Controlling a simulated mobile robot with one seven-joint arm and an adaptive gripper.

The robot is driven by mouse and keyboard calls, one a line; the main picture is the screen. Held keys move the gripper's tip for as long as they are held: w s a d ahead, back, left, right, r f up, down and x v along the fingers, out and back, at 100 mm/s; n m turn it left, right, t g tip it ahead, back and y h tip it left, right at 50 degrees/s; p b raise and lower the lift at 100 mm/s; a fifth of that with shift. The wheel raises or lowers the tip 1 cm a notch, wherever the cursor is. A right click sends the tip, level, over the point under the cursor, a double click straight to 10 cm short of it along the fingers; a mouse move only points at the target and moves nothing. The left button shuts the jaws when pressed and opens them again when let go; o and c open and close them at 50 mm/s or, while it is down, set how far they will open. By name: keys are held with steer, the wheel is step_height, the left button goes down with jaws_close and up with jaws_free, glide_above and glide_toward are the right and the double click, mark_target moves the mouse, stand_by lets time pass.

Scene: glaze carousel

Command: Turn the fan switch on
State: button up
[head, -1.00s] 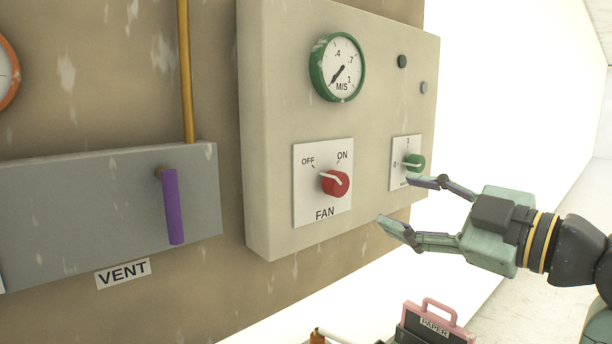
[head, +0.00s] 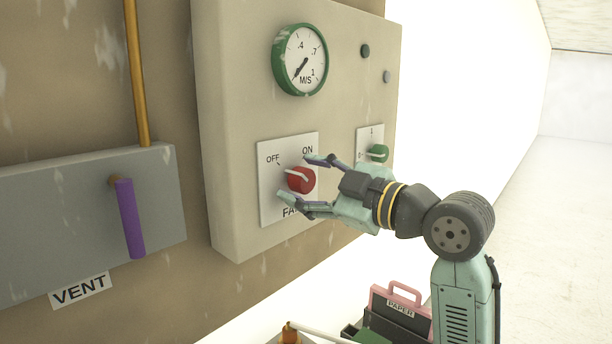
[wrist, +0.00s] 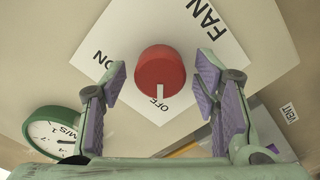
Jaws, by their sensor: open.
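The fan switch is a red rotary knob (head: 301,179) with a white pointer, on a white plate (head: 268,205) marked OFF, ON and FAN. The pointer is turned toward OFF; in the wrist view the knob (wrist: 160,70) has its white mark at the word OFF. My gripper (head: 304,178) is open, with one finger above the knob and one below it in the head view. In the wrist view the knob lies between the fingers (wrist: 160,85), with gaps on both sides. The gripper partly hides the word FAN in the head view.
A green-rimmed M/S gauge (head: 300,60) sits above, its needle low. A smaller green knob (head: 378,153) is on the right. A grey VENT box with a purple lever (head: 130,218) is on the left. A pink-handled PAPER box (head: 401,297) stands below.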

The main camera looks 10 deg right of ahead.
steer(key=shift+w+a, duration=0.1)
steer(key=shift+w, duration=0.1)
steer(key=c, duration=1.2)
steer(key=shift+o, duration=0.2)
